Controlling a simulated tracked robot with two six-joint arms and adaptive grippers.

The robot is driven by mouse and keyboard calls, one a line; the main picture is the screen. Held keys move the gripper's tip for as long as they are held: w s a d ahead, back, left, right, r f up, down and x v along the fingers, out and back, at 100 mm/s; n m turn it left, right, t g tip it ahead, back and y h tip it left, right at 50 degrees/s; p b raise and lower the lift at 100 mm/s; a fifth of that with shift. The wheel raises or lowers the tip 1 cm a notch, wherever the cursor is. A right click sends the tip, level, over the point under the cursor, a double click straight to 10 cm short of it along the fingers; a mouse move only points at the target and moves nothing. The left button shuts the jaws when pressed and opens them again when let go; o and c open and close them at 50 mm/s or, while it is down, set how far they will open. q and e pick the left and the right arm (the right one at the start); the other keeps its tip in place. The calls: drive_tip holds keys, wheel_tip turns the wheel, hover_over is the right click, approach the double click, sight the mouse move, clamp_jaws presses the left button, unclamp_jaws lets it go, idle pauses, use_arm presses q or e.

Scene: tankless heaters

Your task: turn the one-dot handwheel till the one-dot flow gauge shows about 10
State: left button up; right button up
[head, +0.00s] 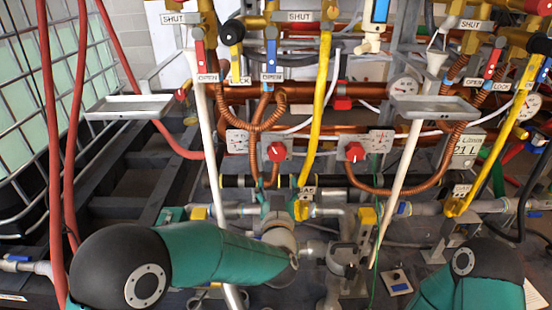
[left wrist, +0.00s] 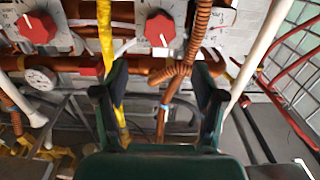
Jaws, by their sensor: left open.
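Two red handwheels show in the head view, one left of the yellow hose (head: 277,151) and one right of it (head: 355,151). Both also show in the left wrist view, upside down, as the nearer wheel (left wrist: 160,28) and the other wheel (left wrist: 37,28). White gauge panels stand beside them, left (head: 237,141) and right (head: 381,141). Their readings and any dot marks are too small to tell. My left gripper (head: 278,207) is open and empty below the left handwheel, apart from it. Its fingers show in the left wrist view (left wrist: 160,108). My right gripper is out of view.
A yellow hose (head: 318,110) and coiled copper pipe (head: 262,112) run close to the left handwheel. White pipes (head: 204,120) flank the gauges. Shallow trays hang left (head: 130,106) and right (head: 434,107). Lever valves line the top. Horizontal pipes lie beneath the panels.

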sight(276, 156)
use_arm(q)
drive_tip(key=w+b, duration=0.1)
drive_tip(key=w, duration=1.2)
drive_tip(key=shift+w, duration=0.35)
drive_tip(key=c, duration=0.8)
drive_tip(key=shift+a+f, duration=0.1)
drive_tip(key=shift+a, duration=0.1)
drive_tip(key=shift+c, duration=0.3)
drive_tip(key=shift+d, duration=0.1)
